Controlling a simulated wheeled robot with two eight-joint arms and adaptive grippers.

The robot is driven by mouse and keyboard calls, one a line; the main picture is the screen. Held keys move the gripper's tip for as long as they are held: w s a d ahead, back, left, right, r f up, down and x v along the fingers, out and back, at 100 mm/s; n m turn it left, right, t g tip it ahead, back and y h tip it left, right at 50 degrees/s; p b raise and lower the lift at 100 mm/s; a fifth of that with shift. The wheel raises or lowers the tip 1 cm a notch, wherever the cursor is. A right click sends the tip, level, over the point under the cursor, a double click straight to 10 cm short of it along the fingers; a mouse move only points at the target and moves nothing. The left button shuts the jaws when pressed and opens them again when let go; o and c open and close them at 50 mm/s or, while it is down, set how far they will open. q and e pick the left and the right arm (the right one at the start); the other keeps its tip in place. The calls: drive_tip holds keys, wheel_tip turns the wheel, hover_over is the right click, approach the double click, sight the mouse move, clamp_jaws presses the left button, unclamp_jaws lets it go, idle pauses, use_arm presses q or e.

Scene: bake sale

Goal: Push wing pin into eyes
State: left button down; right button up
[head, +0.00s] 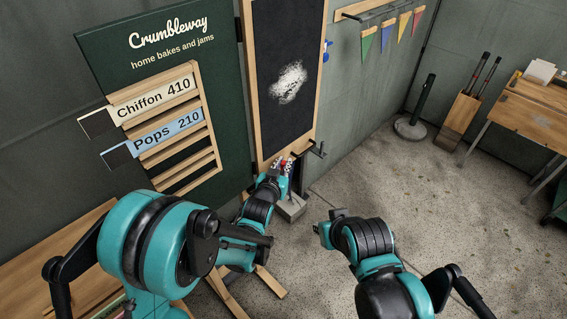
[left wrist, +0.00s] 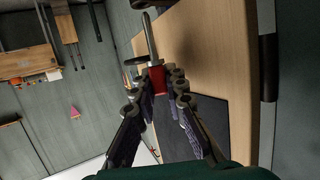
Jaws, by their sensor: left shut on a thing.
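My left gripper (head: 286,165) is at the lower right edge of the chalkboard. In the left wrist view its fingers (left wrist: 161,82) are shut on the red grip of the wing pin (left wrist: 157,77). The pin's bare metal shaft points away from the fingers, along the board's wooden frame (left wrist: 205,40). A dark flat ring or plate (left wrist: 136,60) shows beside the shaft; I cannot tell whether the shaft passes through an eye. In the head view the pin is a small red spot (head: 284,162). My right gripper (head: 328,228) is apart from the board, its fingers unclear.
The chalkboard (head: 265,60) stands beside a green price sign (head: 110,50). A dark bracket (head: 319,149) juts from the board's lower right. A grey block (head: 291,208) is on the floor below.

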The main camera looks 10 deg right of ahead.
use_arm(q)
drive_tip(key=shift+f, duration=2.4)
drive_tip(key=c, duration=1.5)
unclamp_jaws()
wheel_tip(320, 180, up, 10)
drive_tip(key=shift+f, duration=0.1)
drive_tip(key=shift+s, duration=0.1)
